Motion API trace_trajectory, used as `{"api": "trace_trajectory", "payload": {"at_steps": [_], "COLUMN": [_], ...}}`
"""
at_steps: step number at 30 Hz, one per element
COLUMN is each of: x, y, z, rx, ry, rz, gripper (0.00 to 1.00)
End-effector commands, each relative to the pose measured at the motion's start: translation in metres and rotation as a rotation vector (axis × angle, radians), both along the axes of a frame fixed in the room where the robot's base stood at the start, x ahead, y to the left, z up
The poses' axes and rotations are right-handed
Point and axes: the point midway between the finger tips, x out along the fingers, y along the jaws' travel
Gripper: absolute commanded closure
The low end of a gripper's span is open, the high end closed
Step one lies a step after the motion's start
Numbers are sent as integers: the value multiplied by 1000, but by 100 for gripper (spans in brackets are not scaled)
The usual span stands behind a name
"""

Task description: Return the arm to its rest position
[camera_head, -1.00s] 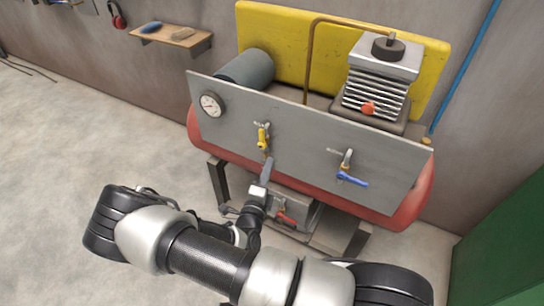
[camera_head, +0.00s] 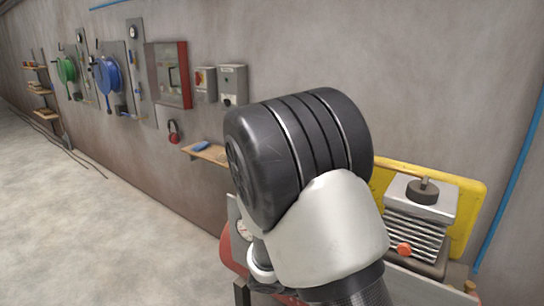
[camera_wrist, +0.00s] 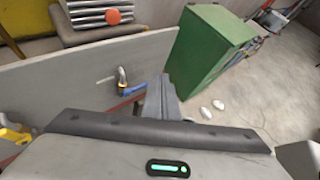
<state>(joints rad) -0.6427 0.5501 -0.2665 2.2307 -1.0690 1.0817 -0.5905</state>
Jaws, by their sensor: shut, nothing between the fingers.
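My arm is raised large in the middle of the head view and covers most of the compressor. My gripper is hidden behind it there. In the wrist view my gripper (camera_wrist: 163,98) is shut and empty, its fingers pointing away over the grey panel (camera_wrist: 60,82). A valve with a blue handle (camera_wrist: 132,90) shows just left of the fingertips; I cannot tell how far apart they are. A yellow handle (camera_wrist: 14,134) shows at the left edge. The panel's gauge (camera_head: 244,231) is partly visible beside my arm in the head view.
The compressor's yellow backplate (camera_head: 468,205) and finned block (camera_head: 415,225) stand right of my arm. A small shelf (camera_head: 208,154), red box (camera_head: 168,75) and hose reels line the wall. A green cabinet (camera_wrist: 205,48) stands beyond the panel.

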Motion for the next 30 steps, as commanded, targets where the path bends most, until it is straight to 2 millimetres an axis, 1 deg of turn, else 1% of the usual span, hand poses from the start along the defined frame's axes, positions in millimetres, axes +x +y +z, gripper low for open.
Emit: {"api": "trace_trajectory", "payload": {"at_steps": [1, 5, 9, 11, 15, 18, 21, 25, 30], "x": [-12, -45, -73, -84, -104, -115, -123, -128, -130], "y": [-4, -3, 8, 14, 32, 45, 56, 65, 69], "z": [20, 53, 91, 109, 152, 181, 205, 223, 229], "rx": [98, 332, 573, 673, 904, 1055, 1175, 1276, 1314], "ry": [-85, -295, -521, -619, -838, -977, -1080, -1160, -1187], "rz": [-108, -386, -676, -797, -1062, -1221, -1340, -1431, -1469], "gripper": [100, 100, 100, 100, 100, 100, 100, 100, 100]}}
